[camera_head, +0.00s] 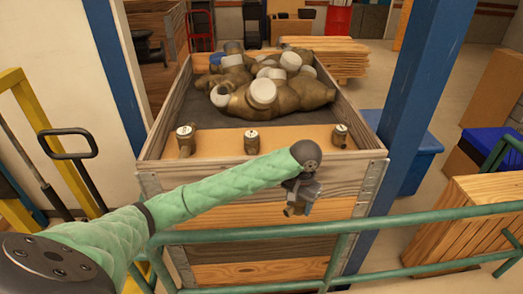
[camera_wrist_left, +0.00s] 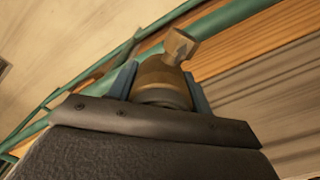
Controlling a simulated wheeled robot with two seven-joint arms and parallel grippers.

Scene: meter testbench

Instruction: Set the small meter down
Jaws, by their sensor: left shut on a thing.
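My left arm crosses the head view from the lower left. Its gripper (camera_head: 299,188) hangs in front of the wooden crate's front wall and is shut on a small brass meter (camera_head: 295,209). In the left wrist view the meter (camera_wrist_left: 164,80) sits between the two fingers (camera_wrist_left: 163,95), with its brass pipe end pointing away. Three other small brass meters with white faces stand on the crate's front ledge: one at the left (camera_head: 186,140), one in the middle (camera_head: 251,141) and one at the right (camera_head: 341,136). My right gripper is in neither view.
The wooden crate (camera_head: 163,171) holds a pile of larger brass meters (camera_head: 275,95). A green railing (camera_head: 420,224) runs across in front of it. A blue post (camera_head: 415,75) stands at the right. The ledge has gaps between the standing meters.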

